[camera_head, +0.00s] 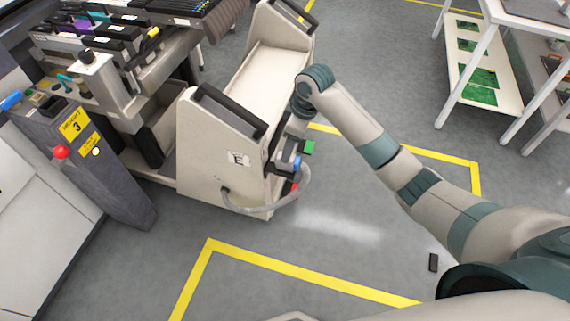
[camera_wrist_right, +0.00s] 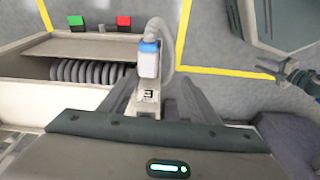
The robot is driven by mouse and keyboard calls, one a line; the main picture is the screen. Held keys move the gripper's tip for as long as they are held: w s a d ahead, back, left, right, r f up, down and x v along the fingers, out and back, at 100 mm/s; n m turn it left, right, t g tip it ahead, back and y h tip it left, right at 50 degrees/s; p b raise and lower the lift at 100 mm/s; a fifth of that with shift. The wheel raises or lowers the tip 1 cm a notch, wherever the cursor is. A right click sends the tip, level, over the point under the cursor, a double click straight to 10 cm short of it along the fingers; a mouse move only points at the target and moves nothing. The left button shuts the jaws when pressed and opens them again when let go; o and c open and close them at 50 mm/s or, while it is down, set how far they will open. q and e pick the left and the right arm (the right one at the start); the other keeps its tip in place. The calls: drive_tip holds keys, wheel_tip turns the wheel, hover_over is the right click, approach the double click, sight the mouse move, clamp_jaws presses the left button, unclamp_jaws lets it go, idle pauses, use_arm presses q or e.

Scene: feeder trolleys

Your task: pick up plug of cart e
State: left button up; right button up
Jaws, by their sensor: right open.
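Cart E (camera_head: 215,150) is a cream trolley with an "E" label on its end panel. Its plug (camera_wrist_right: 149,62) is white with a blue band, and a grey hose (camera_head: 262,208) loops from the panel to it. In the head view only the blue part of the plug (camera_head: 297,162) shows clearly. My right gripper (camera_wrist_right: 154,85) is open, its two fingers on either side of the plug in the wrist view. I cannot tell whether they touch it. In the head view my right gripper is largely hidden beside the cart's end. My left gripper is not clearly visible.
A grey machine post with a yellow "3" sign (camera_head: 74,125) and a red button stands left of the cart. A white shelf rack (camera_head: 480,95) stands at the upper right. The yellow-marked floor in front is mostly clear.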

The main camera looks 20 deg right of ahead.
drive_tip(key=w+a+v, duration=0.1)
drive_tip(key=v, duration=0.4)
hover_over(294, 162)
drive_tip(key=w, duration=0.2)
use_arm(q)
drive_tip(key=shift+s+a, duration=0.2)
drive_tip(key=shift+a, duration=0.3)
use_arm(e)
drive_tip(key=shift+d+r+n+h, duration=0.3)
drive_tip(key=shift+d+r+n, duration=0.15)
drive_tip(key=shift+r, duration=0.1)
drive_tip(key=shift+f, duration=0.1)
drive_tip(key=shift+g, duration=0.3)
drive_tip(key=f, duration=0.3)
drive_tip(key=a+f, duration=0.1)
drive_tip(key=f, duration=0.6)
drive_tip(key=shift+w+a+f, duration=0.25)
drive_tip(key=shift+w+f, duration=0.15)
drive_tip(key=shift+w+a+f, duration=0.1)
drive_tip(key=shift+f, duration=0.5)
use_arm(q)
drive_tip(key=shift+w+d, duration=0.1)
drive_tip(key=shift+d, duration=0.2)
use_arm(e)
drive_tip(key=shift+f, duration=0.1)
